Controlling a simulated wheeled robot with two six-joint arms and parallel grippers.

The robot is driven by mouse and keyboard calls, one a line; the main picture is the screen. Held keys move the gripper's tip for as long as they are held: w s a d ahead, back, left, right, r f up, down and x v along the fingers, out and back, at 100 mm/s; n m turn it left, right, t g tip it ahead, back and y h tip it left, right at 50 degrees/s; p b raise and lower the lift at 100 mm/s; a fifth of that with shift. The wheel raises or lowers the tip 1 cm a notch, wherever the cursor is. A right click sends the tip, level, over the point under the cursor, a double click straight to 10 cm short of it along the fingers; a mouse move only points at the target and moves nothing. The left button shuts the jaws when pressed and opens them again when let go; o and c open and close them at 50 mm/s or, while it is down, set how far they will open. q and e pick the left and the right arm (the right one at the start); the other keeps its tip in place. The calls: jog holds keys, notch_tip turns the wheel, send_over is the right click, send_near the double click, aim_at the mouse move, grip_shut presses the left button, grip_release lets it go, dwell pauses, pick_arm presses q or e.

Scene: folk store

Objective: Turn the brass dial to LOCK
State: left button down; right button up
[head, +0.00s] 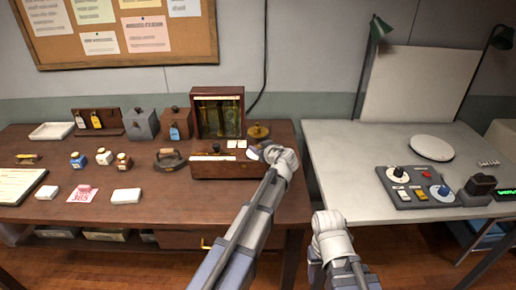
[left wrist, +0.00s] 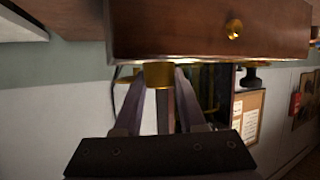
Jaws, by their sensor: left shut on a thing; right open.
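The brass dial (left wrist: 158,75) shows in the left wrist view as a short brass cylinder against the wooden box (left wrist: 190,30). My left gripper (left wrist: 160,82) is shut on it, one finger on each side. In the head view the wooden box (head: 225,169) stands at the right of the brown table, and my left gripper (head: 280,158) is at its right end, hiding the dial. The LOCK mark and the dial's pointing cannot be read. My right gripper (head: 331,236) is low, apart from both tables, with its fingers hardly visible.
A brass-topped object (head: 257,132) stands behind the box, and a flat iron (head: 170,158) to its left. Bottles, cards and small boxes fill the brown table's left. A control panel (head: 417,186) lies on the grey table (head: 350,150). A gap separates the tables.

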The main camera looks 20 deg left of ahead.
pick_arm(q)
jog(key=n+g+y, duration=0.1)
jog(key=n, duration=0.1)
jog(key=n+g+y, duration=0.1)
jog(key=n+g, duration=0.1)
jog(key=shift+w+d+g+y, duration=0.2)
jog(key=shift+g+y, duration=0.1)
jog(key=shift+y, duration=0.1)
jog(key=shift+s+a+f+n+g+y, duration=0.1)
jog(key=shift+n+g+y, duration=0.15)
jog(key=shift+n+g, duration=0.2)
jog(key=shift+s+n+g+y, duration=0.1)
jog(key=shift+n+g+y, duration=0.2)
jog(key=shift+g, duration=0.25)
jog(key=shift+n, duration=0.35)
jog(key=shift+c, duration=2.4)
grip_release()
jog(key=shift+s+d+r+p, duration=0.1)
jog(key=shift+d+r+p, duration=0.2)
jog(key=p+v, duration=0.2)
jog(key=v, duration=0.5)
